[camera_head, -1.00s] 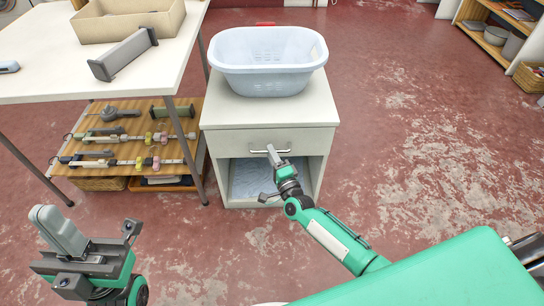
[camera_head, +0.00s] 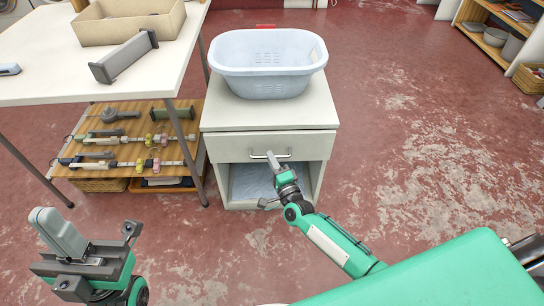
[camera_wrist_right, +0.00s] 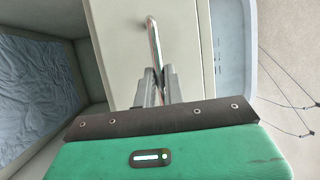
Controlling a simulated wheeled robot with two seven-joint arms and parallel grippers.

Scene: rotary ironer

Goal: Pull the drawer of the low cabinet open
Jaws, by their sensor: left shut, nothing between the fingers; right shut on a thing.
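The low cabinet (camera_head: 216,117) is pale grey, with one drawer (camera_head: 225,149) above an open compartment. The drawer has a metal bar handle (camera_head: 285,156). My right gripper (camera_head: 271,156) is shut on the handle, near its middle in the head view. In the right wrist view, its fingers (camera_wrist_right: 153,82) close around the handle bar (camera_wrist_right: 152,38) in front of the drawer face (camera_wrist_right: 190,45). The drawer looks at most slightly out; the inside is not visible. My left gripper (camera_head: 46,217) is shut and empty at the lower left, away from the cabinet.
A pale blue laundry basket (camera_head: 268,64) stands on the cabinet. A white table (camera_head: 60,72) with a wooden shelf (camera_head: 120,158) below stands at the left, its leg close to the cabinet. The red floor right of the cabinet is clear.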

